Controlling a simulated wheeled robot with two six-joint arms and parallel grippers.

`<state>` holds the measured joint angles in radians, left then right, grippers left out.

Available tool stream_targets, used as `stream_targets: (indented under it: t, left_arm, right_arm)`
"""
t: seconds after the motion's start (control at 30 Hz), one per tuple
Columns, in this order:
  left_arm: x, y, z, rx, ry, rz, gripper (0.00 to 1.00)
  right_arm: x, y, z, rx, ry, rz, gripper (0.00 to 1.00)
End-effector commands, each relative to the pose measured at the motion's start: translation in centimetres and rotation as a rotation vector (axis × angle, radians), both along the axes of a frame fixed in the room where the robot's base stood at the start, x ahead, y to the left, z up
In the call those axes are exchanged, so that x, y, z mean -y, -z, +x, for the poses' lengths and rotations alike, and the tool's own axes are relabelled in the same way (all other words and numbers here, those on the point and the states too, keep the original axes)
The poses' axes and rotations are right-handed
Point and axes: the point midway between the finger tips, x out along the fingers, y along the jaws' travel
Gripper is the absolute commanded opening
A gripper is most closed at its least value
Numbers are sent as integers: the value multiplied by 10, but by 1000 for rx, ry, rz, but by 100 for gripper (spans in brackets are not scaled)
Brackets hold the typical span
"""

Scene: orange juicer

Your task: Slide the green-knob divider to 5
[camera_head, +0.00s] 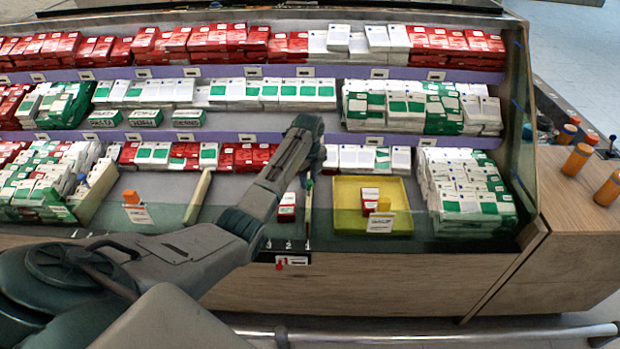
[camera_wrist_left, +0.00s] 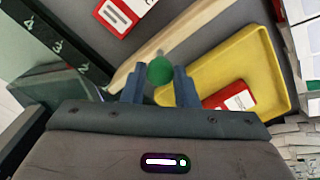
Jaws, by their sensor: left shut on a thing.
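The green-knob divider is a thin pale wooden board (camera_head: 308,215) that runs front to back on the shelf, just left of the yellow tray. Its round green knob (camera_wrist_left: 160,70) sits between the two blue-grey fingers of my left gripper (camera_wrist_left: 160,88), which is shut on it. In the head view my left gripper (camera_head: 308,170) reaches down onto the divider from above. My right gripper is not in view.
A yellow tray (camera_head: 345,221) with a red box and a yellow piece is close on the divider's right. A small red-and-white box (camera_head: 287,207) is on its left. Another pale divider (camera_head: 197,198) stands further left. Packed boxes fill the shelves behind.

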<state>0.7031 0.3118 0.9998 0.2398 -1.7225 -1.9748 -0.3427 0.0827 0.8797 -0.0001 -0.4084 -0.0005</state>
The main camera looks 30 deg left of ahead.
Motion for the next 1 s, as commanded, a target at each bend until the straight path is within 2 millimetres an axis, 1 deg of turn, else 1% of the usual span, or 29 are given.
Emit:
stream_targets:
  t: [0.07, 0.23, 0.3, 0.47, 0.57, 0.63, 0.8, 0.9, 1.0]
  left_arm:
    - [-7, -2, -4, -1, -1, 2, 0]
    - [-27, -4, -16, -3, -2, 4, 0]
    - [-37, -4, -23, -4, -3, 4, 0]
    - [-67, -5, -41, -4, -3, 5, 0]
    - [-90, -6, -55, -6, -4, 6, 0]
    - [-111, -6, -67, -5, -5, 7, 0]
    - [-152, -3, -93, -5, -3, 6, 0]
    - [-171, -2, -104, -2, -3, 6, 0]
    - [-185, -2, -113, -3, -3, 5, 0]
  right_arm:
    - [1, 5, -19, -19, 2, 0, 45]
    - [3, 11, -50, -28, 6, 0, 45]
    - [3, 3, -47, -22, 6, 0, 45]
    - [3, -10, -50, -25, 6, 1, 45]
    - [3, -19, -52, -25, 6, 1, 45]
    - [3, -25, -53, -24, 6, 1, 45]
    - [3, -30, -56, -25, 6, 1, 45]
    - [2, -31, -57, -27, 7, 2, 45]
    - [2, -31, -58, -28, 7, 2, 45]
